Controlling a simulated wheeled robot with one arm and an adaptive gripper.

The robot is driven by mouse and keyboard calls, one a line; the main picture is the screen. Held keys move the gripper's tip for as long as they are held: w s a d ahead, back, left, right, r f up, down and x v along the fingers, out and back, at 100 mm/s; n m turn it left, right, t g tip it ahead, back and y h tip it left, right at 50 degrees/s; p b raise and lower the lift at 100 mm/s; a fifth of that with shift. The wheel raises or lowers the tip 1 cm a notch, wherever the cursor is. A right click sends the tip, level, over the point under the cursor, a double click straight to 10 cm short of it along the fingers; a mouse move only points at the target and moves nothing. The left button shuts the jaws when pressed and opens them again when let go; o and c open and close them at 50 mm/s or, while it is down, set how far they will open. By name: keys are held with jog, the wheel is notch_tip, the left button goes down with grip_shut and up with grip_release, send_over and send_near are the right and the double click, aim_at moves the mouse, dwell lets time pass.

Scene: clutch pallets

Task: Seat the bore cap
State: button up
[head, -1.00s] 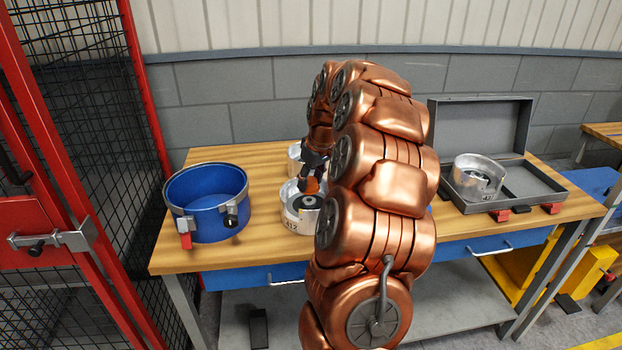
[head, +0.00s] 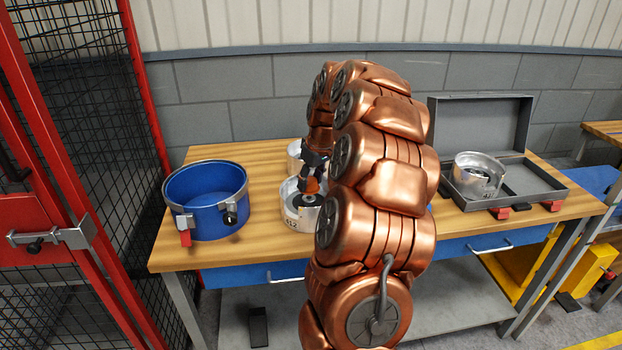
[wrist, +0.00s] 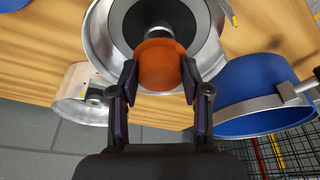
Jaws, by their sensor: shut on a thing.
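An orange bore cap (wrist: 160,66) is held between the two fingertips of my gripper (wrist: 160,82) in the wrist view. It also shows small in the head view (head: 310,186). The cap is over the near part of an open silver clutch housing (wrist: 100,40), whose dark ring (wrist: 128,22) and central bore lie just beyond it. In the head view this housing (head: 290,212), marked 412, stands on the bench, partly hidden by my arm. I cannot tell whether the cap touches the housing.
A blue drum (head: 207,205) with clamps stands left of the housing. Another silver housing (head: 294,160) is just behind, partly hidden. An open grey case (head: 520,190) with a silver housing (head: 478,172) is at the right. A red-framed mesh cage (head: 135,90) borders the bench's left side.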

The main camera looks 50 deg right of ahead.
jog(key=shift+f+b, duration=0.9)
jog(key=shift+f, duration=0.7)
dwell(0.3)
jog(key=o, duration=0.9)
jog(key=shift+o, duration=0.2)
jog(key=o, duration=0.4)
jog(key=shift+c, duration=0.2)
jog(key=shift+r, duration=0.1)
jog(key=shift+r+p, duration=0.65)
jog(key=shift+r, duration=2.8)
